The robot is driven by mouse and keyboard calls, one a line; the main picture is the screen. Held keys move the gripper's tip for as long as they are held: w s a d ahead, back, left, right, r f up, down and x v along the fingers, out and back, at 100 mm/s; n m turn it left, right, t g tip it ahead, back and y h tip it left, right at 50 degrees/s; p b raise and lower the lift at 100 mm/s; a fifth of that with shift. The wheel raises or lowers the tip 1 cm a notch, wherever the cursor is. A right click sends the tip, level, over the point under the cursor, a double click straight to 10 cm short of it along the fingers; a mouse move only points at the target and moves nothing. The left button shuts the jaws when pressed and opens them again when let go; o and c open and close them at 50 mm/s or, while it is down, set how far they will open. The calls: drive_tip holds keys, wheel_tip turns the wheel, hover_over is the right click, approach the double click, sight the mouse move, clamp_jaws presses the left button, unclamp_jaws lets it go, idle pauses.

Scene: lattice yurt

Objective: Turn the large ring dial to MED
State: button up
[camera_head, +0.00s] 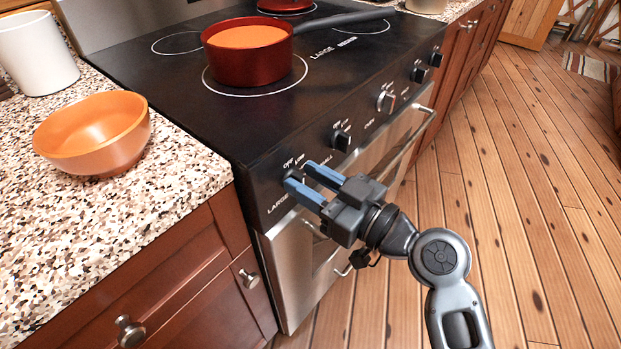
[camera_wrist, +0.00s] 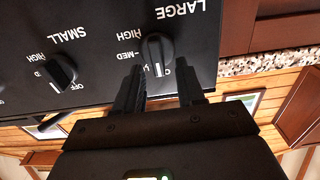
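The large ring dial (camera_wrist: 158,48) is a black knob on the stove's front panel, beside the word LARGE. In the wrist view its white mark points down in the picture, and the MED label (camera_wrist: 130,55) is on its left, apart from the mark. My gripper (camera_wrist: 159,72) is open, with its two fingers at the dial's lower end, one on each side. I cannot tell whether they touch it. In the head view my gripper (camera_head: 298,174) has blue fingers at the panel's near end, and they mostly hide the dial.
The SMALL dial (camera_wrist: 61,71) is beside it on the panel; more knobs (camera_head: 386,101) run along the front. A red saucepan (camera_head: 247,62) with orange contents stands on the cooktop. An orange bowl (camera_head: 93,132) is on the speckled counter (camera_head: 150,195). The wooden floor (camera_head: 510,200) is clear on the right.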

clamp_jaws()
idle(0.3)
idle(0.4)
drive_tip(key=m, duration=0.4)
drive_tip(key=shift+w+d, duration=0.2)
drive_tip(key=shift+w, duration=0.05)
drive_tip(key=m, duration=0.4)
drive_tip(key=shift+w+d+f+m, duration=0.15)
drive_tip(key=shift+w+d+m, duration=0.05)
drive_tip(key=shift+m, duration=0.1)
drive_tip(key=m, duration=0.1)
drive_tip(key=m+p, duration=0.1)
drive_tip(key=m, duration=0.1)
drive_tip(key=m+p, duration=0.1)
drive_tip(key=m, duration=0.1)
drive_tip(key=shift+w+d+f, duration=0.15)
drive_tip(key=shift+w+f, duration=0.05)
drive_tip(key=shift+f, duration=0.15)
drive_tip(key=shift+f+m+p, duration=0.2)
drive_tip(key=shift+m+p, duration=0.15)
drive_tip(key=shift+m, duration=0.7)
drive_tip(key=shift+f+m+p, duration=0.15)
drive_tip(key=shift+m+p, duration=0.15)
drive_tip(key=shift+m, duration=0.75)
